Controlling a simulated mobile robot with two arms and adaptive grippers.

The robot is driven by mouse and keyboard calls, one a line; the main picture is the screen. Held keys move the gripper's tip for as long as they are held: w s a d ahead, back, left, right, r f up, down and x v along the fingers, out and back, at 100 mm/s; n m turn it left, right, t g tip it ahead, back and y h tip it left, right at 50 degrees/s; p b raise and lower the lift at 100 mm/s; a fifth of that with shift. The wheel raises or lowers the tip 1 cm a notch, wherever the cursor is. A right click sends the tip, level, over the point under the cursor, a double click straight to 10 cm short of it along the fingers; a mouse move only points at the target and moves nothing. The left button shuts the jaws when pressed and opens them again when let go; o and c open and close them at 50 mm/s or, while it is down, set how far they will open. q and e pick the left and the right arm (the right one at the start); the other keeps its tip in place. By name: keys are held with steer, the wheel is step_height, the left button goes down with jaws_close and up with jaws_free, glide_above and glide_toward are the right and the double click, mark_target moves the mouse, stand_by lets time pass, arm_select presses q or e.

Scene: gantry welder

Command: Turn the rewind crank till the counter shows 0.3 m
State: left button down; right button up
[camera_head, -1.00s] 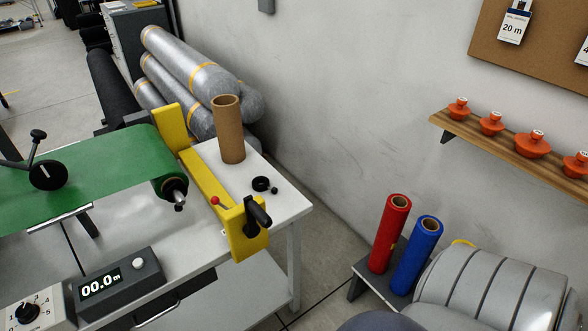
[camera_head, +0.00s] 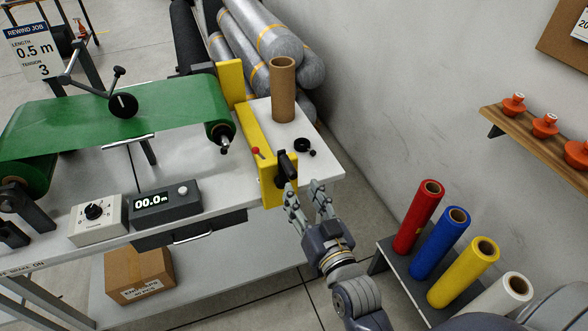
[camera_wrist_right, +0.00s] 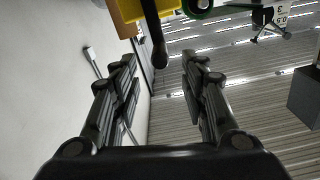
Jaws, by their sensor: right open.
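The rewind crank (camera_head: 287,166) is a black handle on the outer end of the yellow bracket (camera_head: 250,135), at the table's right end. The counter (camera_head: 165,203) is a dark box on the table, reading 00.0 m. My right gripper (camera_head: 304,188) is open and empty, just in front of and below the crank. In the right wrist view the black crank handle (camera_wrist_right: 159,52) points down from the yellow bracket (camera_wrist_right: 167,7), ahead of the gap between the open fingers (camera_wrist_right: 160,65). I cannot tell if they touch. My left gripper is out of view.
A job card (camera_head: 33,52) reads 0.5 m, tension 3. A dial box (camera_head: 98,220) stands beside the counter. A cardboard tube (camera_head: 283,90) and a small black part (camera_head: 303,146) sit beyond the bracket. Coloured rolls (camera_head: 440,243) stand on a low stand at right.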

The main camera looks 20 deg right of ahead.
mark_target(290, 171)
steer(key=w+p, duration=0.1)
steer(key=w, duration=0.7)
steer(key=shift+w+a+p, duration=0.1)
steer(key=shift+w+p, duration=0.2)
steer(key=shift+w, duration=0.05)
steer(key=shift+c, duration=0.2)
jaws_close()
